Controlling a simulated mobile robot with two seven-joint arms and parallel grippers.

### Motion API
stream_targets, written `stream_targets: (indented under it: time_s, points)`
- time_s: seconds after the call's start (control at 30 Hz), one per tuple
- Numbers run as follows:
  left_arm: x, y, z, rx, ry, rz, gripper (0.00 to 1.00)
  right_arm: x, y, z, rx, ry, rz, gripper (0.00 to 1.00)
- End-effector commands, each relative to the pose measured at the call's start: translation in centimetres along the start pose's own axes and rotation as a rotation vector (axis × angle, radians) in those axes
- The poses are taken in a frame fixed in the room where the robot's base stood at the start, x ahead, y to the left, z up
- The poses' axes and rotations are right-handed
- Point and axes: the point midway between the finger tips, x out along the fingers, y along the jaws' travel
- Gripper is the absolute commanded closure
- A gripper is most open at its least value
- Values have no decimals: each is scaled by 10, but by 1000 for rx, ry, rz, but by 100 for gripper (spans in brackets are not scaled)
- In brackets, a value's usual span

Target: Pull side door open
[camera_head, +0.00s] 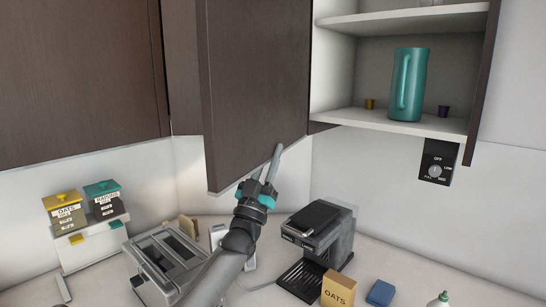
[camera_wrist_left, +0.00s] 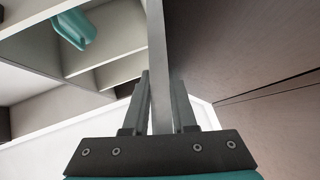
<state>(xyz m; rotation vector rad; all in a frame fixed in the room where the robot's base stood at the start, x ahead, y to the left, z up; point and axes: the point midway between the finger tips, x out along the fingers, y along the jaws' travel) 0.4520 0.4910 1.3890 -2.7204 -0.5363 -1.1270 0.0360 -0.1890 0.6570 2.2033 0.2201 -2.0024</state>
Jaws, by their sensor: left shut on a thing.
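The dark brown side door (camera_head: 258,85) of the upper cabinet stands swung out, with the cabinet interior (camera_head: 375,75) open to its right. My left gripper (camera_head: 272,166) is at the door's lower edge. In the left wrist view its two fingers (camera_wrist_left: 162,105) are closed on either side of the door's pale edge (camera_wrist_left: 160,60). One finger shows in front of the door in the head view; the other is mostly hidden. My right gripper is not in view.
A teal jug (camera_head: 408,85) and small cups stand on the cabinet shelf (camera_head: 400,122). Another closed brown door (camera_head: 75,75) is at left.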

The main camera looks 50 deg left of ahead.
Motion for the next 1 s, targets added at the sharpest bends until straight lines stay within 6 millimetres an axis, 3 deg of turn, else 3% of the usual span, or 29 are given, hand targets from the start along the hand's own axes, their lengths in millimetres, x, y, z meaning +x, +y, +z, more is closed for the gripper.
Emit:
stream_targets:
  time_s: [0.2, 0.23, 0.5, 0.77, 1.0]
  points:
    - [0, 0, 1, -1, -2, -1, 100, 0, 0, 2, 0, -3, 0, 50]
    - [0, 0, 1, -1, -2, -1, 73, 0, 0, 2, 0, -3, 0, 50]
    - [0, 0, 0, 0, -1, -1, 45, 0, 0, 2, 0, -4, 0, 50]
    - [-2, 0, 0, 0, -1, -1, 45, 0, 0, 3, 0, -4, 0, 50]
    - [-31, 0, 2, 0, -3, -1, 45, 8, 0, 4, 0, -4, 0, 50]
